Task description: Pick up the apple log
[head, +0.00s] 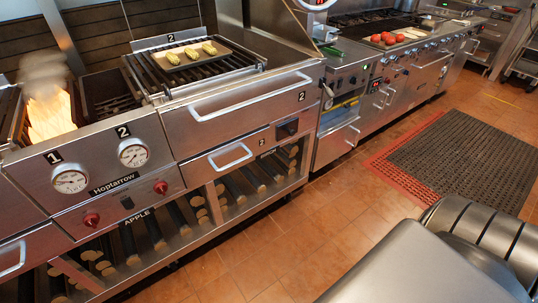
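Several logs with pale round cut ends lie in the low open shelf under the grill. One group (97,262) is at the lower left, close to the "APPLE" label (137,218) on the shelf's upper edge. Another group (203,214) lies further right. Dark bars or log sides run back between them, and I cannot tell single logs apart well. The shelf's frame hides part of the logs. Neither of my grippers is in view.
The char grill (215,110) has two drawers with handles. Flames (50,115) burn at the left. A tray (188,54) with food sits on the grate. Red items (388,38) lie on a further counter. Tiled floor (290,240) is free before the shelf; a dark mat (465,160) lies right.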

